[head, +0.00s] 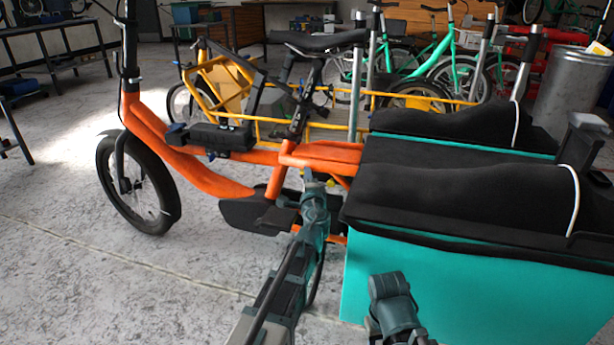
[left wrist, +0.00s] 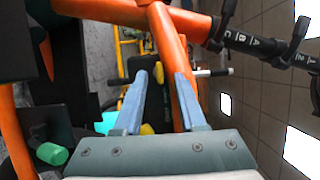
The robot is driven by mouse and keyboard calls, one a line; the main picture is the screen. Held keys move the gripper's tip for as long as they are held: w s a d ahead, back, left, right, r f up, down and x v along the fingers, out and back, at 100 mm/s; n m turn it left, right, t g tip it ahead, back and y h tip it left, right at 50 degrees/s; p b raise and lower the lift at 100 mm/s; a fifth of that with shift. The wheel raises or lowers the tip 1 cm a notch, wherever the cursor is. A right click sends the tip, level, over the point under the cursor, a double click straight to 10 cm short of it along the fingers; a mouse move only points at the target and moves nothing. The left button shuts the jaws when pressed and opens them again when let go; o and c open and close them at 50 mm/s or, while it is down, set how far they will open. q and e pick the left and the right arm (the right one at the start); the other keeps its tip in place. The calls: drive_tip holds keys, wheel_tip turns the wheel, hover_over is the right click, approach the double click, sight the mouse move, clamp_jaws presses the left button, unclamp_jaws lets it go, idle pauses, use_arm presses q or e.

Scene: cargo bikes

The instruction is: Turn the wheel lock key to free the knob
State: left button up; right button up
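The orange cargo bike (head: 200,172) stands across the middle of the head view, with its front wheel (head: 140,183) at the left. My left gripper (head: 313,180) is beside the frame, below the orange tube and close to the cargo box. In the left wrist view its two blue-grey fingers (left wrist: 164,100) are apart, with orange tubes close beyond them. A dark bar and a small yellow part (left wrist: 147,129) show in the gap; I cannot tell how near they are. A green round knob-like part (left wrist: 52,153) is at the lower left. I cannot make out the lock key with certainty.
The teal cargo box (head: 470,290) with black covers fills the right side. My right arm (head: 392,300) is in front of it. A yellow-framed bike (head: 225,80) and several green bikes (head: 445,55) stand behind.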

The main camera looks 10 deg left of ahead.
use_arm(q)
drive_tip(key=v, duration=1.3)
drive_tip(key=shift+s, duration=0.4)
drive_tip(key=shift+d, duration=0.15)
